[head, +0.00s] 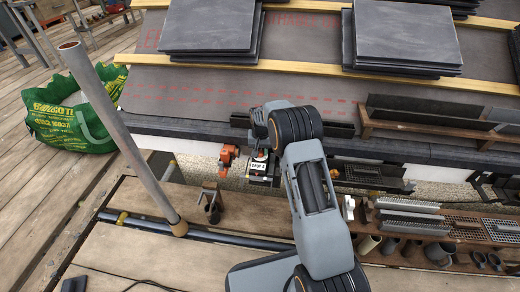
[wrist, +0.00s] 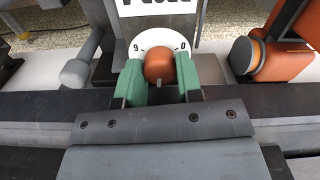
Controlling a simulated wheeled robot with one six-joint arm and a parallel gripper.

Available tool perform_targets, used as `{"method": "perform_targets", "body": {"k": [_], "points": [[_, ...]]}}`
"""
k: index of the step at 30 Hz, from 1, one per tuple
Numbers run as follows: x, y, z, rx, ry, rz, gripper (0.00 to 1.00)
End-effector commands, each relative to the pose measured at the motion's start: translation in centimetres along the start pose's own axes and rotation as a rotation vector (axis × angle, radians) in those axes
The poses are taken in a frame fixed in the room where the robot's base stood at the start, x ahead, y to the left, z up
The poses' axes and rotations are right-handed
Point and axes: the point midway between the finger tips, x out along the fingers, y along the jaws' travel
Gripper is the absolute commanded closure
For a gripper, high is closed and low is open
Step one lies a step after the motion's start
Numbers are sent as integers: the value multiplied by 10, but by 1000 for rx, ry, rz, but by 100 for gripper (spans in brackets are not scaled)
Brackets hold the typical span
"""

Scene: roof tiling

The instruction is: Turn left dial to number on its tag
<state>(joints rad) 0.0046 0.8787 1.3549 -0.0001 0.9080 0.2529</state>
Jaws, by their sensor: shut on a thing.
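My gripper (wrist: 158,80) has green finger pads on both sides of an orange-brown knob (wrist: 159,63) and is shut on it. The knob sits on a white round dial plate (wrist: 146,40). The figures 9 and 0 show above the knob at left and right; the rest of the scale is hidden by the knob and fingers. A pale mark is on the knob's near side. A white tag (wrist: 156,7) with black print stands above the dial, cut off by the frame's edge. In the head view the tag (head: 259,168) is small, and its number is hard to read.
An orange tool (head: 227,157) is left of the tag. A larger orange part (wrist: 289,45) is close on the right in the wrist view, and a grey cylinder (wrist: 80,68) is on the left. A slanted pole (head: 125,140) stands at left. Racks (head: 430,120) line the right.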

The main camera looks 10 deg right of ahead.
Motion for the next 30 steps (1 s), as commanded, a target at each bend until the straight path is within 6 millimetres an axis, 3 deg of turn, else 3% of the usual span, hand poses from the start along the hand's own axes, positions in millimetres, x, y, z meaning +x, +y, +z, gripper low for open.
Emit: {"method": "perform_targets", "body": {"k": [15,30], "points": [[-2,0,0,392,-1,0,90],[0,0,0,565,0,0,90]]}}
